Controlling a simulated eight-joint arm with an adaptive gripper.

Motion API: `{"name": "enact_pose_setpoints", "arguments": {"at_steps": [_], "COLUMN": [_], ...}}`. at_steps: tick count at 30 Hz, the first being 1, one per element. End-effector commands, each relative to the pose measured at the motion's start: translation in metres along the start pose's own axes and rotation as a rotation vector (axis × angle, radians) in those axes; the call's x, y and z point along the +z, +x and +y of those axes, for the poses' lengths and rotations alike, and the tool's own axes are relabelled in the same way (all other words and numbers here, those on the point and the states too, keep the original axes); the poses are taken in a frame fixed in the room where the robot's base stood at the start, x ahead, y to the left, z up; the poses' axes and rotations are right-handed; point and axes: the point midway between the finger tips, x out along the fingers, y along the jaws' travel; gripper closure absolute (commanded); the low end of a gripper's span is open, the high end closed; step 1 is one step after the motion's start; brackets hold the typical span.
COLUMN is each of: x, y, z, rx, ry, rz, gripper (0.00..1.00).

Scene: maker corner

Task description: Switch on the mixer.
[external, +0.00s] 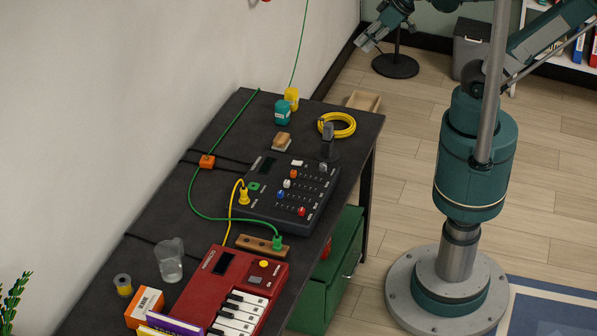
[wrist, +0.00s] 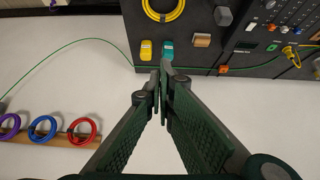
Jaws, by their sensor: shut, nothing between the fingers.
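My gripper (external: 366,43) is at the top of the external view, beyond the table's far end and away from the mixer. In the wrist view its fingers (wrist: 162,72) are together and empty.
Green and yellow cables cross the table. A red keyboard (external: 212,287) is nearer. Coloured rings (wrist: 43,127) hang on the wall.

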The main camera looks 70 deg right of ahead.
Motion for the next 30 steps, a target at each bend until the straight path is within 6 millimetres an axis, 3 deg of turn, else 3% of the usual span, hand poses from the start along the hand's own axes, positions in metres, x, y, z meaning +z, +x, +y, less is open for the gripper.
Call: {"name": "enact_pose_setpoints", "arguments": {"at_steps": [11, 30], "x": [-0.017, -0.047], "y": [0.008, 0.036], "z": [-0.019, -0.070], "rx": [-0.030, -0.115], "ry": [-0.114, -0.404], "rz": [-0.056, -0.186], "gripper": [1.00, 1.00]}}
